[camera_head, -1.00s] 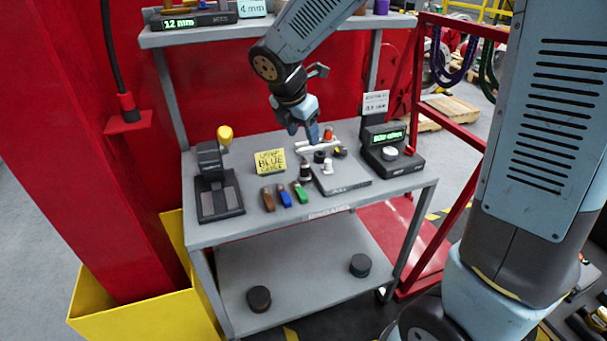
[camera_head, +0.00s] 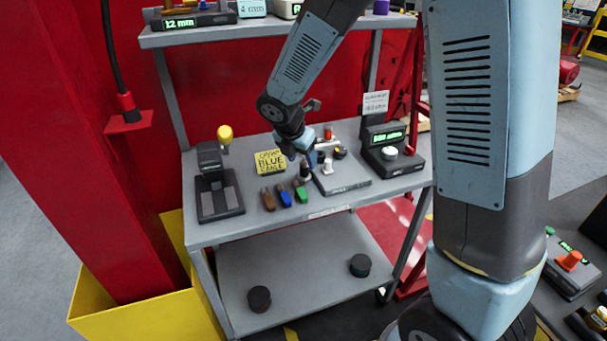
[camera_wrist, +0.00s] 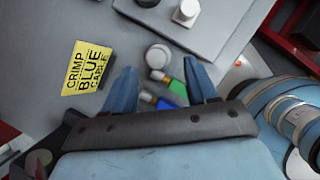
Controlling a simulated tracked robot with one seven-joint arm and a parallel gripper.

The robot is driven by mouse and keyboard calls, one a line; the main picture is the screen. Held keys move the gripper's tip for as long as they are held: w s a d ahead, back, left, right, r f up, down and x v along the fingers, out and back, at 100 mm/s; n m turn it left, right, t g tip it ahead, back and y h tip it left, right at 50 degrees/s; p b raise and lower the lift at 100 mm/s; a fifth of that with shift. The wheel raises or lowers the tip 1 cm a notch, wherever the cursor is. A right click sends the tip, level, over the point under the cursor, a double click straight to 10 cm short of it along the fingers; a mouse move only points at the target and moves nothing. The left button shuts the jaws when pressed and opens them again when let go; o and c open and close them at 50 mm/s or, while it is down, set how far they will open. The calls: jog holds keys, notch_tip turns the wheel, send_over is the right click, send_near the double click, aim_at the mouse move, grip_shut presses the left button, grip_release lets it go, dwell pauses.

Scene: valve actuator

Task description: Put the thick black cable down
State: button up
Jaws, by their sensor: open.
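A short thick black piece (camera_head: 305,173), apparently the thick black cable, stands upright on the bench (camera_head: 240,228) behind the green-ended cable (camera_head: 300,193). In the wrist view its round pale grey top (camera_wrist: 158,55) shows between my fingertips. My gripper (camera_wrist: 160,74) is open, with one blue finger on each side of that top and visible gaps. In the head view my gripper (camera_head: 308,156) is low over the bench, just above and behind the piece, and partly hides it.
Blue (camera_head: 285,197) and brown (camera_head: 267,200) cables lie to the left. A grey block (camera_head: 342,183) with small parts is close on the right. A black press (camera_head: 218,190) stands at left.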

aim_at(304, 166)
jog(key=shift+x, duration=2.3)
jog(key=shift+a, duration=0.15)
grip_shut()
